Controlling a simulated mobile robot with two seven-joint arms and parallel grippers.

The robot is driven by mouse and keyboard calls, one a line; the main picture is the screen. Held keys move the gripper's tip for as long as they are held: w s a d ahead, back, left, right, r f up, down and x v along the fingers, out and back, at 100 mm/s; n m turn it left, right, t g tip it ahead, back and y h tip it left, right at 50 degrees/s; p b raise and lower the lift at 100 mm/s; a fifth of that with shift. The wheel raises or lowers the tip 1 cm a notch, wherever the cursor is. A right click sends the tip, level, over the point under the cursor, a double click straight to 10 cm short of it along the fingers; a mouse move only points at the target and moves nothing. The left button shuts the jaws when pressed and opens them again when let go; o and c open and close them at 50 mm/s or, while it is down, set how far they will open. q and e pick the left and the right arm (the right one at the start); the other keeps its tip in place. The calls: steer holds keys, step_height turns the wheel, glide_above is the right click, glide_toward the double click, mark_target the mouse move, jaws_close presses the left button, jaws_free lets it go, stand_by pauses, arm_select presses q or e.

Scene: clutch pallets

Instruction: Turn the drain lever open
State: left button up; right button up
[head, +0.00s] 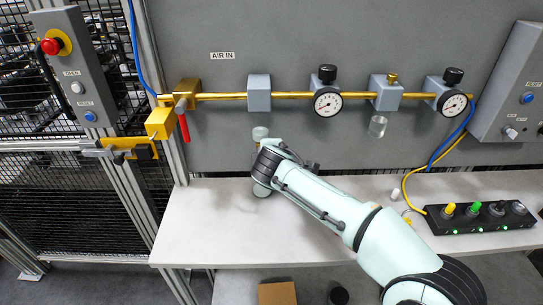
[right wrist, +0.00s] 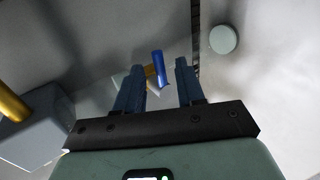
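The drain lever is a small blue bar (right wrist: 157,66) on a brass stem in the right wrist view. My right gripper (right wrist: 158,75) is open, with one dark finger on each side of the lever in the picture. A gap shows between the lever and the right finger; I cannot tell whether the left finger touches it or how deep the lever sits between them. In the head view my right wrist is just below the clear bowl (head: 260,133) under a grey block (head: 259,92), and it hides the lever and fingertips. My left gripper is out of view.
A brass pipe (head: 225,97) runs along the grey panel with two gauges (head: 327,102) and a red lever (head: 184,127) at left. A second clear bowl (head: 377,126) hangs right. The white bench (head: 220,230) is mostly clear at left; a black switch box (head: 480,217) sits right.

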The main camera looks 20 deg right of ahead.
steer(key=v, duration=1.3)
steer(key=shift+s+b, duration=0.15)
steer(key=shift+b, duration=0.25)
steer(key=shift+r, duration=0.1)
